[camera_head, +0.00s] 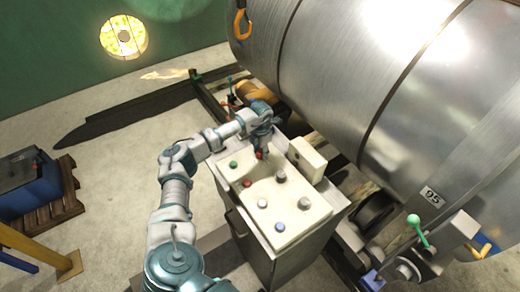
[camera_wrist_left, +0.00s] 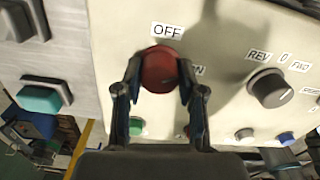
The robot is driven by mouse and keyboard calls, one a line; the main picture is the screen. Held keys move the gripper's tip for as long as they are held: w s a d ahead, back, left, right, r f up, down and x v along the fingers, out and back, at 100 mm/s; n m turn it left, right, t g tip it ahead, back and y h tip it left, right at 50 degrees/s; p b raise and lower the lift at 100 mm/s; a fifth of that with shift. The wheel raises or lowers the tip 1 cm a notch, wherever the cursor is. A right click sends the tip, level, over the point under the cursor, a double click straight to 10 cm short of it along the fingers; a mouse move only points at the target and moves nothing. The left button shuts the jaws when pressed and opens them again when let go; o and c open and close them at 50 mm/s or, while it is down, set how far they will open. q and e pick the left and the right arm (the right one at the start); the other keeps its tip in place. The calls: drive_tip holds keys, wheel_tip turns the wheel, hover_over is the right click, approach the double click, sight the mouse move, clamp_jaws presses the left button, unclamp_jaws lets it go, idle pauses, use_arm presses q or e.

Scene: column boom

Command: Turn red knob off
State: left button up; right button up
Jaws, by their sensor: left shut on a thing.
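The red knob (camera_wrist_left: 160,70) sits on a cream control panel (camera_wrist_left: 225,40), just below an OFF label (camera_wrist_left: 167,31). An ON label, partly hidden by a finger, is at its lower right. My left gripper (camera_wrist_left: 160,75) is shut on the red knob, with one finger on each side. In the head view my left gripper (camera_head: 261,148) reaches down to the far side of the panel (camera_head: 300,225), and a bit of red (camera_head: 260,155) shows at its tips. My right gripper is not in view.
A grey knob (camera_wrist_left: 268,88) with REV, 0 and FWD labels is right of the red knob. A green button (camera_head: 233,164) and blue button (camera_head: 280,227) are on the panel. A cream box (camera_head: 307,158) stands beside it. A large metal cylinder (camera_head: 390,70) looms behind at right.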

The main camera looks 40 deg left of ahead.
use_arm(q)
drive_tip(key=n+p, duration=0.1)
drive_tip(key=n, duration=0.1)
drive_tip(key=shift+r+n+p, duration=0.1)
drive_tip(key=shift+n+p, duration=0.2)
drive_tip(key=shift+n, duration=0.6)
drive_tip(key=n+p, duration=0.2)
drive_tip(key=n, duration=0.1)
drive_tip(key=shift+w, duration=0.1)
drive_tip(key=n+p, duration=0.2)
drive_tip(key=n, duration=0.2)
drive_tip(key=shift+n+p, duration=0.3)
drive_tip(key=shift+n, duration=0.1)
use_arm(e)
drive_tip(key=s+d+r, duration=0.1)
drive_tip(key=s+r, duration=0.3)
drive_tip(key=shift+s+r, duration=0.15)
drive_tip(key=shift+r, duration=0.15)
use_arm(q)
drive_tip(key=o, duration=1.1)
drive_tip(key=shift+w, duration=0.1)
drive_tip(key=shift+o, duration=0.2)
drive_tip(key=shift+a+f, duration=0.1)
drive_tip(key=shift+f, duration=0.15)
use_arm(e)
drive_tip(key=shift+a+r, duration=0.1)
